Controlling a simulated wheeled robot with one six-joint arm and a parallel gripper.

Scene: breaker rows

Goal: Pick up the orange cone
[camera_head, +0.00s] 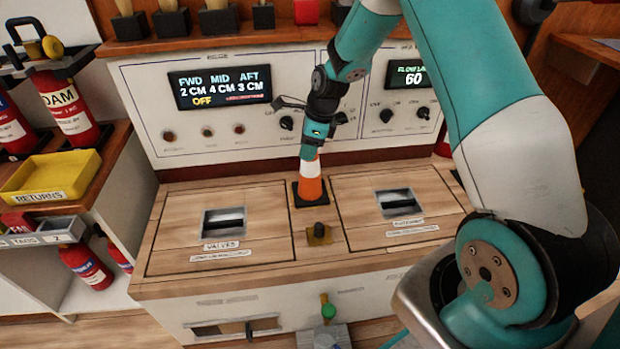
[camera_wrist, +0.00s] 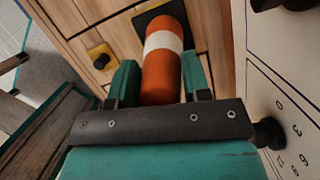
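The orange cone (camera_head: 311,184) has a white band and a dark square base. It stands upright on the wooden counter between two framed panels. In the wrist view the cone (camera_wrist: 163,60) runs up from between my fingers toward its dark base. My gripper (camera_head: 316,147) is above the cone, pointing down at its tip. In the wrist view my gripper (camera_wrist: 160,80) has one teal finger on each side of the cone's narrow orange end. The fingers look apart, and I cannot tell if either touches the cone. The very tip is hidden by my gripper.
A yellow block with a dark knob (camera_head: 319,234) sits in front of the cone. Recessed slots (camera_head: 223,221) lie in the panels on both sides. A control panel (camera_head: 205,125) with knobs rises close behind. A yellow returns tray (camera_head: 50,177) and extinguishers are at left.

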